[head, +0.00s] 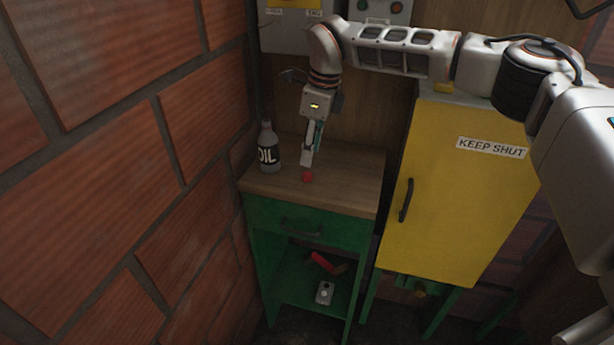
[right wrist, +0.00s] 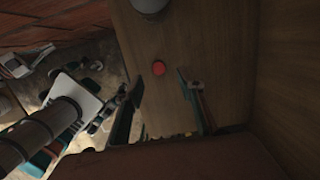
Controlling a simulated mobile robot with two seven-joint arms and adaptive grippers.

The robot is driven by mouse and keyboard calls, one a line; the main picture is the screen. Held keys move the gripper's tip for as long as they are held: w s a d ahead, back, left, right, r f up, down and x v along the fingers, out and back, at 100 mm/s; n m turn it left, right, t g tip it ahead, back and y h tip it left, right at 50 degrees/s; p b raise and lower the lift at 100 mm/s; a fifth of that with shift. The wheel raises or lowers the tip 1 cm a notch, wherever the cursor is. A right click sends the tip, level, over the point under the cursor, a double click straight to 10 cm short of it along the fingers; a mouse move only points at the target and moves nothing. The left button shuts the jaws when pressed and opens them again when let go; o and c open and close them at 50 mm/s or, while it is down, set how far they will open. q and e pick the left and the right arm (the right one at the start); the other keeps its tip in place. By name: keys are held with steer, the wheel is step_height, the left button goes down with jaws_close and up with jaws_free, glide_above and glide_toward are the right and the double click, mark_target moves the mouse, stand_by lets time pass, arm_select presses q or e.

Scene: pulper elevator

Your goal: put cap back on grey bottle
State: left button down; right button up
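The grey bottle (head: 268,152) with a dark OIL label stands upright on the wooden top of the green cabinet, near the brick wall. Its base or body also shows at the top edge of the right wrist view (right wrist: 150,4). The small red cap (head: 307,177) lies on the wooden top, to the right of and nearer than the bottle. In the right wrist view the cap (right wrist: 158,68) sits just beyond the fingertips, between their lines. My right gripper (head: 308,160) points down just above the cap. Its fingers (right wrist: 160,84) are apart and empty. My left gripper is not in view.
The green cabinet's wooden top (head: 350,185) is otherwise clear. A red-handled object (head: 323,262) and a small grey device (head: 324,292) lie on its lower shelf. A yellow KEEP SHUT cabinet (head: 450,200) stands at right. A brick wall (head: 130,170) closes off the left.

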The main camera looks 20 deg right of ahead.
mark_target(307, 175)
steer(key=shift+w+f, duration=0.1)
steer(key=shift+f, duration=0.5)
steer(key=shift+a, duration=0.1)
steer(key=f, duration=0.5)
steer(key=shift+a+f, duration=0.15)
steer(key=shift+a, duration=0.05)
steer(key=c, duration=0.8)
